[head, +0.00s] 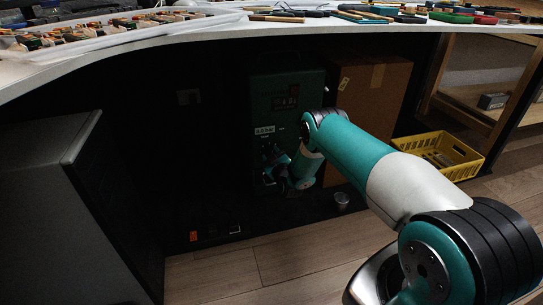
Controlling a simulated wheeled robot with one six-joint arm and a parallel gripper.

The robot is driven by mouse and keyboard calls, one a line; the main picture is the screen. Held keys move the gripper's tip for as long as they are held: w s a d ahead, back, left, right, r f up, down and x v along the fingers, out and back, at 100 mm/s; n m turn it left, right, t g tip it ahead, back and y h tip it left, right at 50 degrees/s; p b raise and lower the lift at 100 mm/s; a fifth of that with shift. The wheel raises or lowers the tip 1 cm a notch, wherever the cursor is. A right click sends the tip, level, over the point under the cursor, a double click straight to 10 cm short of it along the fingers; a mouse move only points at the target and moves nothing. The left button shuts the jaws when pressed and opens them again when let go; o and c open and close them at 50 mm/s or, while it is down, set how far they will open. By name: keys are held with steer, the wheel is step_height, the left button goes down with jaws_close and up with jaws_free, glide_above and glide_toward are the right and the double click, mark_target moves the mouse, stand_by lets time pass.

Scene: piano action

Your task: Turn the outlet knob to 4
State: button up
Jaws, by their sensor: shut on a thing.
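A dark green unit (288,82) stands in the shadow under the bench, with small lettering on its upper front. A pale label (264,130) on its front seems to read a pressure in bar, too small to read surely. My arm reaches in from the right, and my gripper (268,172) is at the lower front of the unit, just below the label. It is shut on what I take to be the outlet knob. The knob is hidden by the gripper and the dark, and its setting cannot be read.
A cardboard box (385,88) stands close at the unit's right. A yellow crate (462,165) sits further right, before wooden shelves. A grey cabinet (45,200) fills the left. A small cup (341,200) stands low nearby.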

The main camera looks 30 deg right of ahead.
steer(key=shift+f+m+b, duration=0.1)
steer(key=shift+m+b, duration=0.35)
steer(key=shift+m, duration=1.55)
steer(key=o, duration=0.9)
steer(key=shift+o, duration=0.2)
steer(key=shift+r+p, duration=0.2)
steer(key=shift+p, duration=0.35)
